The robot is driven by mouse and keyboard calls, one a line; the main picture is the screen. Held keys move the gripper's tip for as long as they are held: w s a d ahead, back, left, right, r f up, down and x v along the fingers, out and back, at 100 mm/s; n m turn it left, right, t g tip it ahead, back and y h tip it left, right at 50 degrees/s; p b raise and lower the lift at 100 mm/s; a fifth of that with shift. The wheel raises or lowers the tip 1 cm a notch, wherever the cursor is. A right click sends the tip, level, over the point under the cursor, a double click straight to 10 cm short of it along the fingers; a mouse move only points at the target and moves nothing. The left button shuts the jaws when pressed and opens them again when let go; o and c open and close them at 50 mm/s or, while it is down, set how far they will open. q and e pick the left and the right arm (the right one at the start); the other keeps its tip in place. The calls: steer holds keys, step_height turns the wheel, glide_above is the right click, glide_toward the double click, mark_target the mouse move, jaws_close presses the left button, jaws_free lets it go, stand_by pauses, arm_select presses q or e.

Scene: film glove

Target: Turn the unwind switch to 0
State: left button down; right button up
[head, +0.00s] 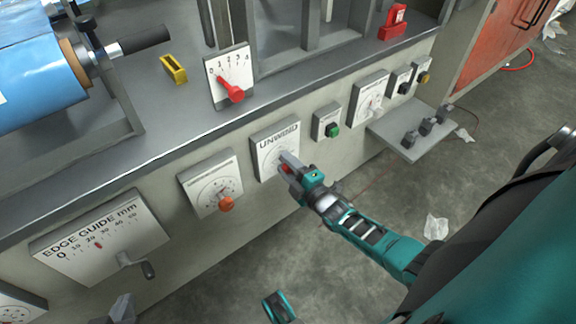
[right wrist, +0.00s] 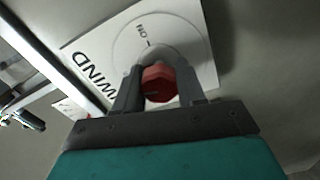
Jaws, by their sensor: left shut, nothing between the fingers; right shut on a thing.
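The unwind switch plate (head: 264,144) is a white square panel on the machine's front, lettered UNWIND. It also fills the upper middle of the right wrist view (right wrist: 185,20), where an ON mark and a dial ring show. The switch's red knob (right wrist: 159,84) sits between the fingers of my right gripper (right wrist: 160,92). In the head view my right gripper (head: 288,166) is shut on this knob and hides most of it. The 0 mark and the knob's pointer are not visible. My left gripper (head: 120,309) is shut and empty at the bottom left, partly cut off.
An orange knob panel (head: 212,184) sits left of the switch, and a green button (head: 332,130) sits right. The edge guide panel (head: 100,238) with a crank is further left. A small shelf (head: 412,134) juts out at right. The floor in front is mostly clear.

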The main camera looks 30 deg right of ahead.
arm_select(q)
steer(key=shift+d, duration=0.15)
arm_select(e)
steer(key=shift+n, duration=1.6)
arm_select(q)
steer(key=shift+f, duration=0.1)
arm_select(e)
steer(key=o, duration=1.1)
steer(key=shift+c, duration=0.2)
steer(key=shift+s, duration=0.15)
steer(key=shift+s, duration=0.35)
arm_select(q)
steer(key=a+r+p, duration=0.1)
steer(key=p, duration=0.1)
steer(key=shift+s+r+p, duration=0.15)
steer(key=shift+r+p, duration=0.05)
steer(key=shift+p, duration=0.1)
arm_select(e)
steer(key=s+d, duration=0.1)
steer(key=s, duration=1.1)
